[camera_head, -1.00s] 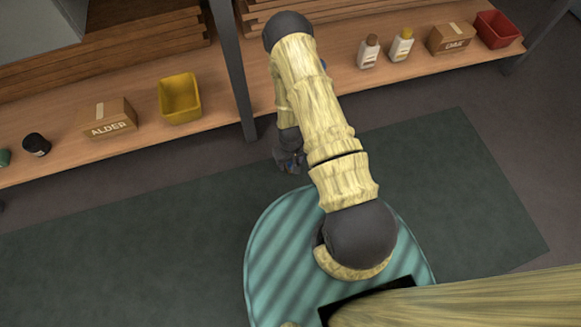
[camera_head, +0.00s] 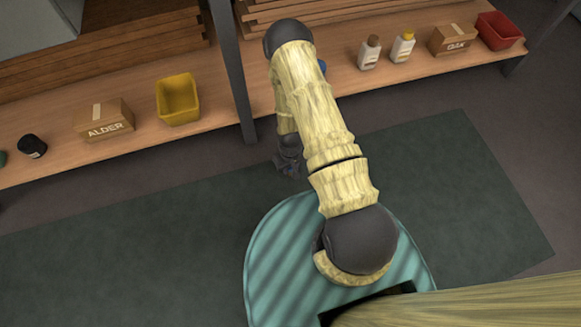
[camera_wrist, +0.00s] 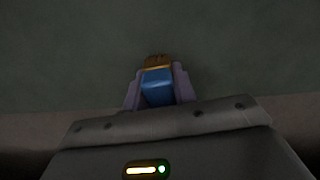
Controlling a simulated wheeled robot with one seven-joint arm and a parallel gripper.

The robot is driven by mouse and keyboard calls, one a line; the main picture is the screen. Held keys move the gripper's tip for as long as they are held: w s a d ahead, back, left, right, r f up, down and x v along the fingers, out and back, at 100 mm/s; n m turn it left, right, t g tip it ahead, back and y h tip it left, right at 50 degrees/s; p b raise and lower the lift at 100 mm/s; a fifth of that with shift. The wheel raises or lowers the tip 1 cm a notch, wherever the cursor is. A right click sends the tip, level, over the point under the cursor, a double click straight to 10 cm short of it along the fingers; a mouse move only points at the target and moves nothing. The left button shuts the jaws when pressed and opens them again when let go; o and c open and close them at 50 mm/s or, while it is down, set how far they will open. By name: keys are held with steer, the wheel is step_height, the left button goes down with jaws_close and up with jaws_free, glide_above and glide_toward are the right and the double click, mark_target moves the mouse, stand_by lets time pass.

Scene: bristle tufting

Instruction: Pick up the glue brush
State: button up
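The glue brush (camera_wrist: 157,84) shows in the wrist view with a blue body, a thin gold band and a brown tip pointing away from me. It sits between the two fingers of my gripper (camera_wrist: 158,88), which press on its sides. The rest of the brush is hidden behind the gripper body. In the head view my gripper (camera_head: 290,164) hangs over the dark green mat, in front of the shelf, small and partly behind my arm. The brush cannot be made out there.
The wooden shelf (camera_head: 205,133) holds an ALDER box (camera_head: 104,120), a yellow bin (camera_head: 178,99), a dark jar (camera_head: 32,146), two bottles, another box (camera_head: 452,40) and a red bin (camera_head: 499,31). A grey post (camera_head: 231,70) stands near my arm. The green mat (camera_head: 130,245) is clear.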

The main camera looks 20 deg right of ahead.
steer(key=c, duration=0.3)
step_height(320, 180, up, 10)
steer(key=p, duration=0.6)
steer(key=shift+p, duration=0.4)
stand_by(0.8)
steer(key=w+r+n+p, duration=0.2)
steer(key=r+p, duration=0.6)
steer(key=r, duration=1.2)
steer(key=w+r+n+p, duration=0.2)
steer(key=r+p, duration=0.6)
steer(key=r, duration=1.1)
steer(key=shift+w+r, duration=0.4)
steer(key=shift+w, duration=0.2)
steer(key=shift+d, duration=0.15)
